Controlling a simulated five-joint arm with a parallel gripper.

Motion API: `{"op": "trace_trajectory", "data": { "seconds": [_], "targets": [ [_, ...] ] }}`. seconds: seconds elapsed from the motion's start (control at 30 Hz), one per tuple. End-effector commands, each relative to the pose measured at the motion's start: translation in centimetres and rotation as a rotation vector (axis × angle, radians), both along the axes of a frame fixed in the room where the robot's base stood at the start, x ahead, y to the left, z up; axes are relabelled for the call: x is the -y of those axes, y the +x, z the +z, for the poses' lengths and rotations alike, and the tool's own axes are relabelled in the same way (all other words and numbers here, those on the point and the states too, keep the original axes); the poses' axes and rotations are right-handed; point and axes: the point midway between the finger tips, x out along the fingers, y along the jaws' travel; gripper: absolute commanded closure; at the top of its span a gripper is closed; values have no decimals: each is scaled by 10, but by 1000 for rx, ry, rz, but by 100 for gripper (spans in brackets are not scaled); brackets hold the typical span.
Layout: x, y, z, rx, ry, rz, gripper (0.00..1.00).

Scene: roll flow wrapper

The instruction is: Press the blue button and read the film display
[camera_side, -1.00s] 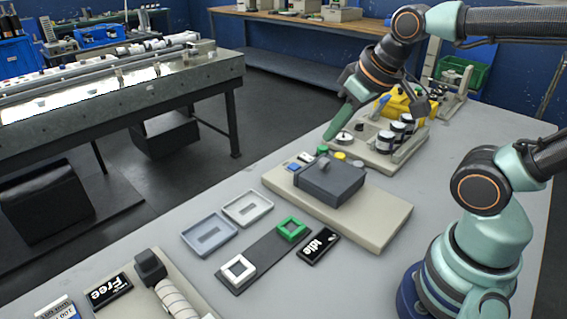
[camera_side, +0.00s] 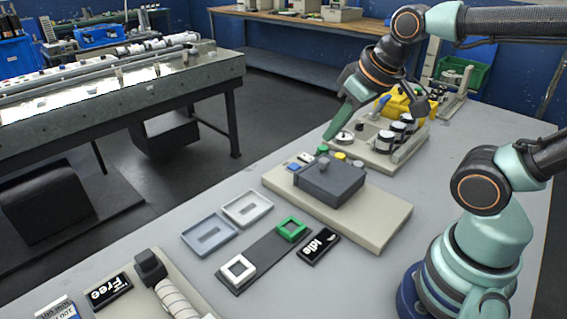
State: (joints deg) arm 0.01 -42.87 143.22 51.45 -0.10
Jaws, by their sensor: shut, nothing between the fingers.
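The small blue button (camera_side: 292,167) sits at the left edge of the beige board, beside a dark grey box (camera_side: 330,180). A white, a green and a yellow button are near it. My gripper (camera_side: 332,134) is shut and empty, pointing down above the far end of the board, up and to the right of the blue button and apart from it. A black display reading "Free" (camera_side: 110,291) lies at the lower left beside a pale roll (camera_side: 180,300). Another black display reading "Idle" (camera_side: 319,246) lies in front of the board. I cannot tell which one is the film display.
Two shallow trays, blue-grey (camera_side: 209,235) and pale (camera_side: 247,208), lie left of the board. A dark strip (camera_side: 262,258) carries a white and a green square frame. A beige fixture (camera_side: 385,158) with several dark-and-white cylinders stands behind the board.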

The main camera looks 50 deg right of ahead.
Motion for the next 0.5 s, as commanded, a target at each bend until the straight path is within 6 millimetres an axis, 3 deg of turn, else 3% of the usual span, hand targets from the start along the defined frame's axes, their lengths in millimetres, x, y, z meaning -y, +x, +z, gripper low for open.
{"op": "trace_trajectory", "data": {
  "seconds": [0.17,0.5],
  "targets": [
    [5,15,-3,15,-22,22,100],
    [38,89,-28,101,-154,144,100]
  ]
}}
